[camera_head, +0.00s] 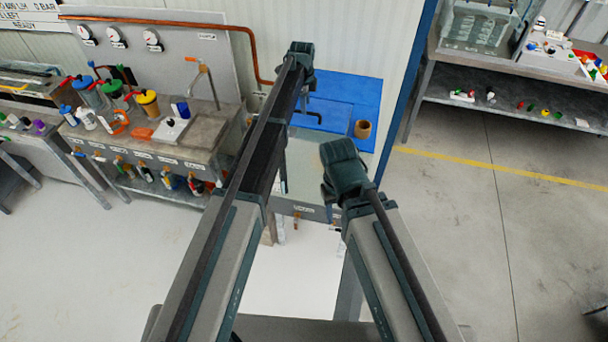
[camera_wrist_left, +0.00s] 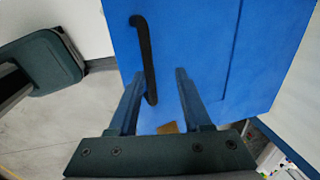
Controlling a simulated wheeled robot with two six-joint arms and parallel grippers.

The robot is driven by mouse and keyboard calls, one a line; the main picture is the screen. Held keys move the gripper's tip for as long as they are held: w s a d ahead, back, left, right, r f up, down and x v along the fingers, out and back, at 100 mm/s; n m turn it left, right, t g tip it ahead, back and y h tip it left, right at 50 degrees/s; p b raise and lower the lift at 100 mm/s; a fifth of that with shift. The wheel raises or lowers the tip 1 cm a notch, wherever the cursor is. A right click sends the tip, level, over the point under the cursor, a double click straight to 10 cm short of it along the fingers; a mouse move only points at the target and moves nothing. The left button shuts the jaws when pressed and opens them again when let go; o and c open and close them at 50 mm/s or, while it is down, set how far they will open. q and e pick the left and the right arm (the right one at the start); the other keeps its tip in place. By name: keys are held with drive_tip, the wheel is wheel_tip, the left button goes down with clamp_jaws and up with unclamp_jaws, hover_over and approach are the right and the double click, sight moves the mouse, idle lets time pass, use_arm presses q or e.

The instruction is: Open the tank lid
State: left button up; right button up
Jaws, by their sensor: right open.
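The blue tank lid (camera_head: 360,92) lies beyond my arms in the head view and appears flat and closed. It fills the upper middle of the left wrist view (camera_wrist_left: 195,40). A black bar handle (camera_wrist_left: 146,55) stands on it, also visible in the head view (camera_head: 308,113). My left gripper (camera_wrist_left: 160,75) is open, with its two fingers apart over the lid. The handle's lower end shows beside the left finger; I cannot tell whether they touch. My right gripper (camera_head: 328,190) is lower, in front of the tank, apart from the lid; its fingers are mostly hidden.
A brown cup (camera_head: 363,129) stands at the lid's right front corner. A counter (camera_head: 190,140) with a tap and several coloured containers is on the left. A shelved bench (camera_head: 500,92) stands at the far right.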

sight(304, 123)
use_arm(q)
drive_tip(key=f+b, duration=0.1)
drive_tip(key=f, duration=0.1)
drive_tip(key=s+f+b, duration=0.1)
drive_tip(key=b, duration=0.1)
drive_tip(key=s+f+b, duration=0.1)
drive_tip(key=f, duration=0.1)
drive_tip(key=shift+s+a+f, duration=0.2)
drive_tip(key=shift+s+f, duration=0.05)
drive_tip(key=shift+f, duration=0.05)
drive_tip(key=shift+s+f+b, duration=0.1)
drive_tip(key=shift+f+b, duration=0.3)
drive_tip(key=shift+b, duration=0.2)
wheel_tip(304, 123, up, 14)
drive_tip(key=s+p, duration=0.3)
drive_tip(key=p, duration=1.1)
drive_tip(key=s+f+n+b, duration=0.4)
drive_tip(key=s+f+b, duration=0.2)
drive_tip(key=s, duration=0.4)
drive_tip(key=s+d+f+n+g+y+b, duration=0.1)
drive_tip(key=s+f+n+b, duration=0.4)
drive_tip(key=s, duration=0.5)
drive_tip(key=shift+s+d+f+b, duration=0.2)
drive_tip(key=shift+d+f+b, duration=0.1)
drive_tip(key=shift+f+b, duration=0.85)
